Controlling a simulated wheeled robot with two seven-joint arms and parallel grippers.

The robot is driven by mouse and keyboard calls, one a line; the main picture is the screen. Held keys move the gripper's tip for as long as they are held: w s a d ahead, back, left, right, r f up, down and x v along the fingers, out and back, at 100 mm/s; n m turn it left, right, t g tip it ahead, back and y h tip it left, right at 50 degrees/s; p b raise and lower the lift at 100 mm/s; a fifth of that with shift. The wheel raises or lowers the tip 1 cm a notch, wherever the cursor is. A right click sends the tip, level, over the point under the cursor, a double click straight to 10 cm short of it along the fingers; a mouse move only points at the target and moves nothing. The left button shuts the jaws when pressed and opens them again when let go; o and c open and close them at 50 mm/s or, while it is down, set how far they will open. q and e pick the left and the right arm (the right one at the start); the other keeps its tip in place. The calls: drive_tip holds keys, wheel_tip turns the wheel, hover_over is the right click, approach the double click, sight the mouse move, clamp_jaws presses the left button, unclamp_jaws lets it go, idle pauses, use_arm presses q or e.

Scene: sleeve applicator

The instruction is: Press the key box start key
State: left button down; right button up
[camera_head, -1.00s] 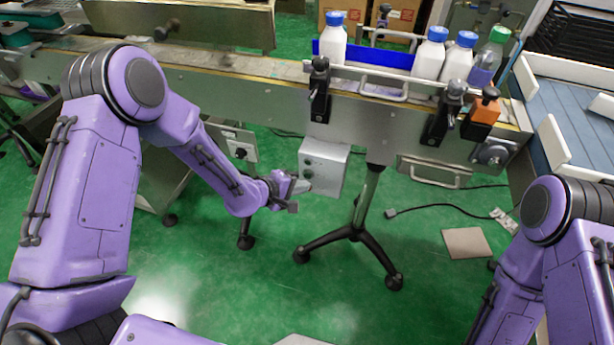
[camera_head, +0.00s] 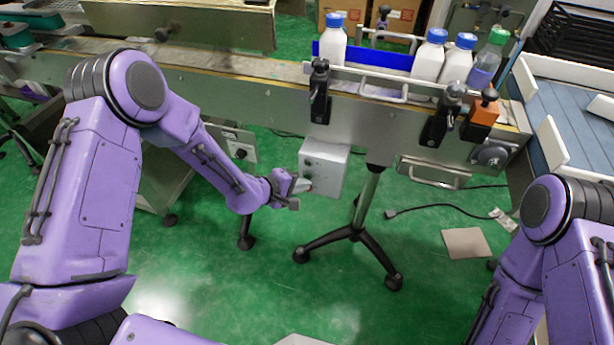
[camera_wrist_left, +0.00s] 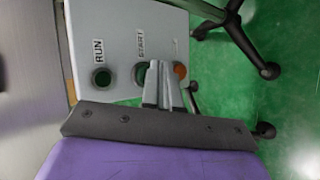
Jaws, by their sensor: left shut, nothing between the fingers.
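The key box is a pale grey box (camera_head: 324,168) under the conveyor's front side in the head view. In the left wrist view its face (camera_wrist_left: 115,50) carries a RUN label above a dark green round key (camera_wrist_left: 102,78). The START label stands above another round key (camera_wrist_left: 140,73), partly hidden behind my fingers. An orange round key (camera_wrist_left: 180,71) is to its right. My left gripper (camera_head: 301,187) is shut and empty, its fingertips at the box's lower left face. In the left wrist view the fingertips (camera_wrist_left: 159,70) overlap the start key's right side; I cannot tell whether they touch. My right gripper is out of view.
The conveyor (camera_head: 250,93) runs above the box, carrying several bottles (camera_head: 430,58). A tripod stand (camera_head: 357,231) with wheeled feet is right of the box. A smaller control panel (camera_head: 240,146) is left of it. Green floor is open in front.

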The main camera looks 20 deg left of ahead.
use_arm(q)
drive_tip(key=shift+w, duration=0.4)
idle(0.8)
drive_tip(key=shift+s, duration=0.15)
drive_tip(key=shift+s+p, duration=0.45)
drive_tip(key=shift+s, duration=0.25)
drive_tip(key=s+p, duration=0.1)
drive_tip(key=s, duration=0.4)
drive_tip(key=shift+a, duration=0.1)
idle(0.6)
